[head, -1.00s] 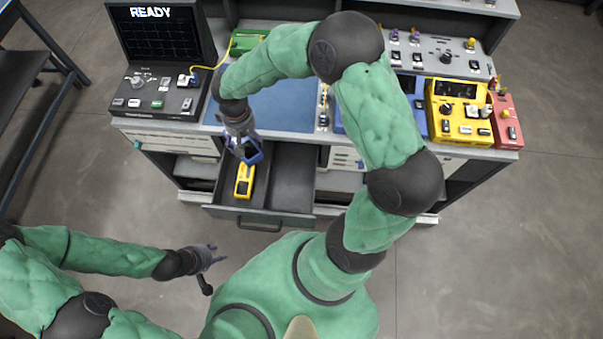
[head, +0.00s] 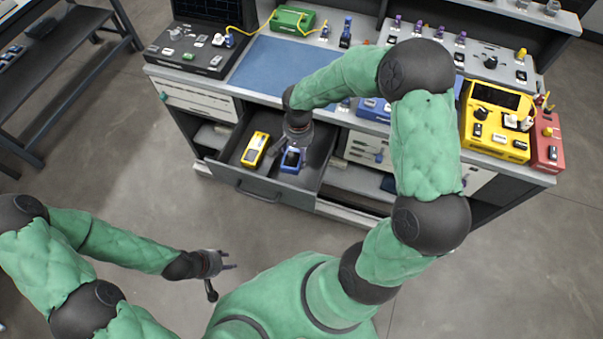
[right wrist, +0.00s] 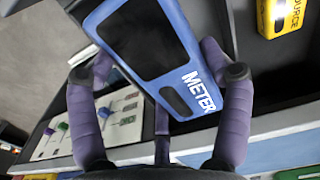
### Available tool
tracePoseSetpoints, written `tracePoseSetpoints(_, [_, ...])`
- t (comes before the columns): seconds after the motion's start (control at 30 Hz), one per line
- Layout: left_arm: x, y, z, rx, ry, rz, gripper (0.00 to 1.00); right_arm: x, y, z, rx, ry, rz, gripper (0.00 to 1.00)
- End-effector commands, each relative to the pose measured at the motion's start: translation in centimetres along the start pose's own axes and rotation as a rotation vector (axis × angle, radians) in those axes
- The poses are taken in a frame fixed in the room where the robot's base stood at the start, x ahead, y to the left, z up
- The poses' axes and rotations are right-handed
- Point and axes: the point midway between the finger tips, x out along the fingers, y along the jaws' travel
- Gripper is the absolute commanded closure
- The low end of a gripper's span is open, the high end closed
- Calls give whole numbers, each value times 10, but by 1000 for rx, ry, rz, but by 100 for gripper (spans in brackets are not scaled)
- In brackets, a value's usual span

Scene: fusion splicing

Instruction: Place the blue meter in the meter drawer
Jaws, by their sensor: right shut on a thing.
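The blue meter (head: 292,160) is held in my right gripper (head: 291,148), over or in the right part of the open drawer (head: 228,173); I cannot tell whether it touches the drawer floor. In the right wrist view the meter (right wrist: 145,40) sits tilted between the purple fingers (right wrist: 160,95), its dark screen and METER lettering showing. The yellow source (head: 255,149) lies in the left part of the drawer, and its end shows in the wrist view (right wrist: 287,12). My left gripper (head: 229,262) is open and empty, low over the floor, away from the bench.
A blue mat (head: 268,66) lies on the bench top above the drawer. A dark console (head: 190,48) stands left of it, with a green box (head: 292,19) behind. A yellow device (head: 494,120) and a red one (head: 547,142) stand at the right. Floor before the drawer is clear.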

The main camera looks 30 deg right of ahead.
Motion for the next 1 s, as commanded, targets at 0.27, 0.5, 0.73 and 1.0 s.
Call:
tracePoseSetpoints(0.27, [19,-7,-1,0,0,0,60,28,7,-4,75,2,-2,65])
tracePoseSetpoints(0.5, [32,-12,-1,0,0,0,60,61,7,-3,78,-1,0,65])
tracePoseSetpoints(0.73, [40,-14,-2,0,0,0,60,82,7,-4,78,1,-2,65])
tracePoseSetpoints(1.0, [58,-20,-2,0,0,0,60,121,7,-3,77,0,0,65])
